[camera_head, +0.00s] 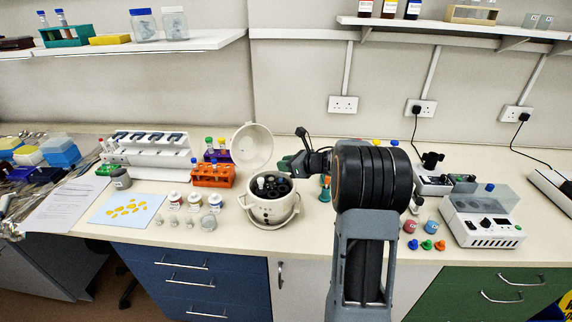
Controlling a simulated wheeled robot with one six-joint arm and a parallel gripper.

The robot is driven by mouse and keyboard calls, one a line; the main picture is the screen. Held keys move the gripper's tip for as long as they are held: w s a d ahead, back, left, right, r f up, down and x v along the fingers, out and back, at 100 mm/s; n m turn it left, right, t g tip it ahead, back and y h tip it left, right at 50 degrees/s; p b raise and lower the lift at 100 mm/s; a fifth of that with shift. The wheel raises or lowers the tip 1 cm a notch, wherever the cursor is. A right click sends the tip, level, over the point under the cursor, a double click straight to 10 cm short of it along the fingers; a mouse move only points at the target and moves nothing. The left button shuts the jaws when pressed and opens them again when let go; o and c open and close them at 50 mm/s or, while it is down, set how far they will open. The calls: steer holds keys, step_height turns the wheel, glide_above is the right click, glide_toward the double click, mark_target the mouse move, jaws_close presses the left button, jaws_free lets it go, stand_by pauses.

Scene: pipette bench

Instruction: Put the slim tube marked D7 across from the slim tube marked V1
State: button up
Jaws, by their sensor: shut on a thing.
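A white centrifuge (268,212) stands on the bench left of my arm with its round lid (252,147) tipped up and open. Its dark rotor (282,187) shows, with a pale tube top (261,183) standing in it towards the left. My gripper (287,163) is just above and behind the rotor's right side, apart from it. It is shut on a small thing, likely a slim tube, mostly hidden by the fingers. The marks D7 and V1 are too small to read here.
An orange rack (213,181) and a purple rack (217,156) with tubes stand left of the centrifuge. Small jars (194,201) stand in front of them. The open lid rises close to my gripper. A grey-lidded device (484,232) and coloured caps (427,245) are at the right.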

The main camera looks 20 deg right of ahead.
steer(key=shift+f+b, duration=1.2)
steer(key=shift+b, duration=0.1)
steer(key=o, duration=0.8)
steer(key=shift+o, duration=0.2)
steer(key=b+v, duration=0.2)
steer(key=v, duration=1.2)
